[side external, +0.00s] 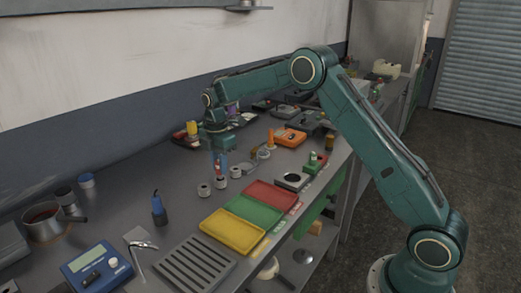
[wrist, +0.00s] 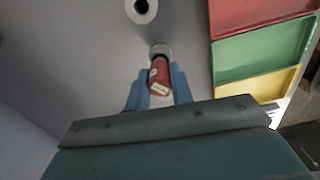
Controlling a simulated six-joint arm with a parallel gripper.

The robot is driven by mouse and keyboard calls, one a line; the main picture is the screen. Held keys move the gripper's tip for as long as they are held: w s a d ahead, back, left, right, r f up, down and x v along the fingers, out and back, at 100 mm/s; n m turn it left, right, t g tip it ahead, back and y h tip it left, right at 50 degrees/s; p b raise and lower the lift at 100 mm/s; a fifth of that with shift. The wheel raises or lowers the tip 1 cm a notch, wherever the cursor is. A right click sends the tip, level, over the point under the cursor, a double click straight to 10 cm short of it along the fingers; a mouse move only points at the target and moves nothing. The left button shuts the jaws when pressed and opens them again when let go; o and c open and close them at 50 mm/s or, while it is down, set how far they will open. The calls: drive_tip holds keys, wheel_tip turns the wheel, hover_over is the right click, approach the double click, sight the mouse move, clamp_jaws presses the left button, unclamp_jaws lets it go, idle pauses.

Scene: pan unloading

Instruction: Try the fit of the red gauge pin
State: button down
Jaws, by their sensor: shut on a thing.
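My gripper (side external: 219,164) points down over the bench with its blue fingers shut on the red gauge pin (side external: 223,169). In the wrist view, the red pin (wrist: 159,76), with a pale label, stands between the blue fingers (wrist: 159,90). Its far end meets a pale ring gauge (wrist: 160,49); I cannot tell whether it is inside the bore or just above it. Another ring with a dark bore (wrist: 142,8) lies beyond it. In the side view, ring gauges stand near the fingers: a left one (side external: 204,189), a middle one (side external: 221,183) and a right one (side external: 235,172).
Red (side external: 270,195), green (side external: 254,209) and yellow (side external: 232,232) trays lie in front of the rings, near the bench's front edge. A blue-handled tool (side external: 159,208) stands at left. An orange meter (side external: 290,137) and small parts crowd the right. Bare bench lies left of the rings.

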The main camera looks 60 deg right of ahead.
drive_tip(key=shift+f, duration=0.95)
idle(1.4)
drive_tip(key=shift+r, duration=0.3)
idle(0.5)
drive_tip(key=shift+r, duration=1.1)
drive_tip(key=shift+r, duration=0.7)
drive_tip(key=shift+r, duration=0.35)
drive_tip(key=shift+r, duration=0.1)
